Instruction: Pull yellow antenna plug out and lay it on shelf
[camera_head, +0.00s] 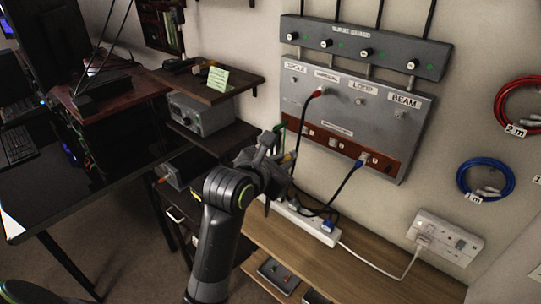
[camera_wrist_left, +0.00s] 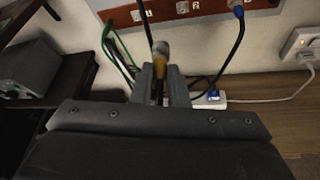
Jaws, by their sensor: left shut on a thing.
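My left gripper (camera_head: 276,148) is in front of the lower left part of the grey antenna panel (camera_head: 335,110). In the left wrist view its fingers (camera_wrist_left: 161,80) are shut on the yellow plug (camera_wrist_left: 160,52), whose yellow and grey end sticks up between them. The plug's end appears in front of the bare wall, below the panel's brown socket strip (camera_wrist_left: 203,12). In the head view the gripper mostly hides the plug. The wooden shelf (camera_head: 345,268) lies below the panel. My right gripper is not in view.
A white power strip (camera_head: 305,222) lies along the shelf's back. A blue plug (camera_head: 359,163) and a red plug (camera_head: 317,93) sit in the panel, with cables hanging nearby. A wall outlet (camera_head: 443,238) is at right. The shelf's right part is fairly clear.

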